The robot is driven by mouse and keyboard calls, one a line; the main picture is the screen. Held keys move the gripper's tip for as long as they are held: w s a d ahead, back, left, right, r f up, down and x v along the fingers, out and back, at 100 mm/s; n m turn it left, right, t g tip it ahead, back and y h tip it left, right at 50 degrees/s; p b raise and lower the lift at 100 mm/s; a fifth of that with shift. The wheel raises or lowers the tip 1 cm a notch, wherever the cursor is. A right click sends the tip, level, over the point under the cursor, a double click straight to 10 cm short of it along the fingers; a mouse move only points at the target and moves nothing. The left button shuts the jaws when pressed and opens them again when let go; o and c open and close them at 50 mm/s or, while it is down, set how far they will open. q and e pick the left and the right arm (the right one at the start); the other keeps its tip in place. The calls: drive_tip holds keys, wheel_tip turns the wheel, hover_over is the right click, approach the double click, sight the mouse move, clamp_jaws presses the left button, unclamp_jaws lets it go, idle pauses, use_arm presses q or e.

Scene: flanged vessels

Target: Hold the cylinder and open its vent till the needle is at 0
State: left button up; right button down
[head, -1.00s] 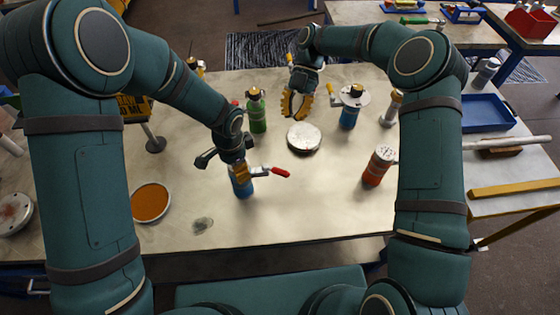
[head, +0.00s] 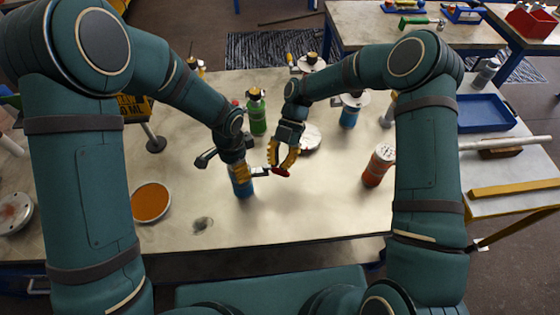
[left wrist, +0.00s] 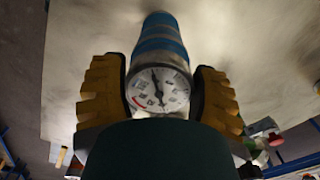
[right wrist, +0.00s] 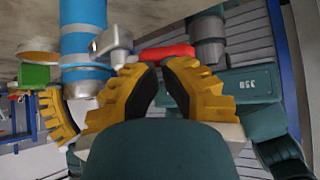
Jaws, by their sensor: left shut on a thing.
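The blue cylinder (head: 242,188) stands upright on the table; my left gripper (head: 240,172) is shut around its upper part. In the left wrist view, the cylinder (left wrist: 160,38) sits between both yellow fingers (left wrist: 160,85). Its white gauge (left wrist: 158,92) faces that camera; the needle points nearly straight up, and a red mark shows at lower left. The red vent lever (head: 281,171) sticks out to the right. My right gripper (head: 284,160) is at the lever. In the right wrist view, its fingertips nearly meet just below the red lever (right wrist: 165,52), with nothing seen between them.
An orange-red cylinder (head: 377,166) stands to the right, a green one (head: 257,116) behind. A round pale disc (head: 310,138) lies behind my right gripper. An orange dish (head: 151,202) lies at left. The table's front middle is clear.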

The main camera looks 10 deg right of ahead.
drive_tip(key=shift+s+a+m+t+y, duration=0.1)
drive_tip(key=shift+s+m+t+y, duration=0.15)
drive_tip(key=shift+m+y, duration=0.25)
drive_tip(key=shift+s+m+t+y, duration=0.15)
drive_tip(key=shift+m+t+y, duration=0.15)
drive_tip(key=shift+m, duration=0.3)
idle(0.3)
drive_tip(key=shift+s+m, duration=0.15)
drive_tip(key=shift+m, duration=0.25)
drive_tip(key=m+t+y, duration=0.1)
drive_tip(key=s+m+t, duration=0.1)
drive_tip(key=m, duration=0.1)
drive_tip(key=shift+a+y, duration=0.3)
drive_tip(key=shift+y, duration=0.1)
drive_tip(key=m+t, duration=0.1)
drive_tip(key=a+m+t, duration=0.1)
drive_tip(key=m, duration=0.1)
drive_tip(key=s+a+m+t+y, duration=0.1)
drive_tip(key=m+t, duration=0.1)
drive_tip(key=shift+s, duration=0.1)
idle(0.3)
